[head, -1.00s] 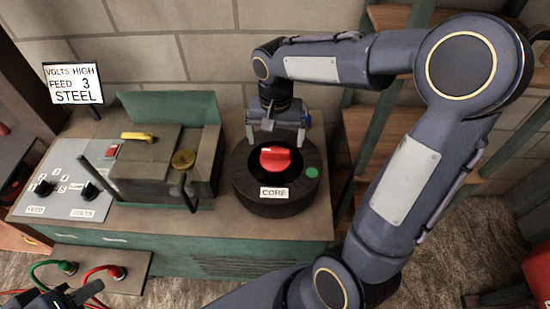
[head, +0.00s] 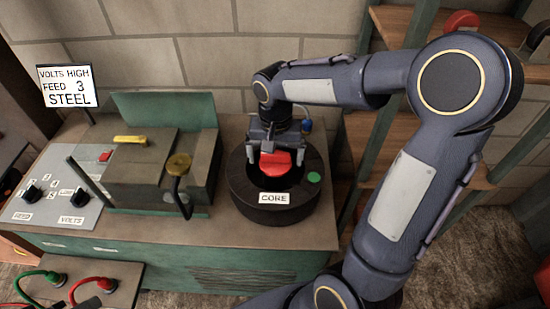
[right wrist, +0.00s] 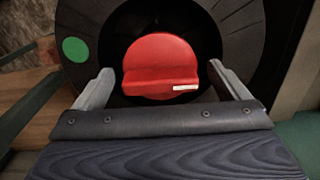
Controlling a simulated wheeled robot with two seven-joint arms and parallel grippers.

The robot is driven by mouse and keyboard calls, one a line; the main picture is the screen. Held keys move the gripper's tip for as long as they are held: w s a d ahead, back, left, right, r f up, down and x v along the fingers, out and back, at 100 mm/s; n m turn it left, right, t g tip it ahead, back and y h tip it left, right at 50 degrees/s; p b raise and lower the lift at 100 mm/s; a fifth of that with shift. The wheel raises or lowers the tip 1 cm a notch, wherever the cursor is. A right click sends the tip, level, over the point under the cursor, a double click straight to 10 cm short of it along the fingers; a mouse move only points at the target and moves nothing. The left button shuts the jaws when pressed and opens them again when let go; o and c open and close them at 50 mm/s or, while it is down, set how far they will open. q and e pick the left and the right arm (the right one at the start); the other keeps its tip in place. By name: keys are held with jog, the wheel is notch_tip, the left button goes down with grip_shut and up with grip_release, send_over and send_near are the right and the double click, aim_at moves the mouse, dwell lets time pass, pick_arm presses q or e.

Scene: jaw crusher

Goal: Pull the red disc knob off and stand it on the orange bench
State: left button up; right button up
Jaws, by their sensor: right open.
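The red disc knob (head: 275,163) sits in the dark round housing labelled CORE (head: 250,202), on top of the green machine. In the right wrist view the knob (right wrist: 160,66) is a red disc with a raised bar and a white mark. My right gripper (head: 280,150) is open just above it. In the right wrist view its two fingers (right wrist: 162,85) stand on either side of the knob, with gaps visible.
A control panel (head: 50,205) with black dials, a yellow-handled box (head: 130,140) and a sign (head: 68,86) are left of the housing. Wooden shelves (head: 385,130) stand at right, with a red round item (head: 461,20) on top. Green and red cables (head: 50,278) lie at bottom left.

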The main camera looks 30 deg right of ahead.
aim_at(276, 154)
dwell(0.8)
jog(key=c, duration=1.3)
jog(key=shift+r+p, duration=2.6)
jog(key=shift+r, duration=0.45)
jog(key=shift+s, duration=0.1)
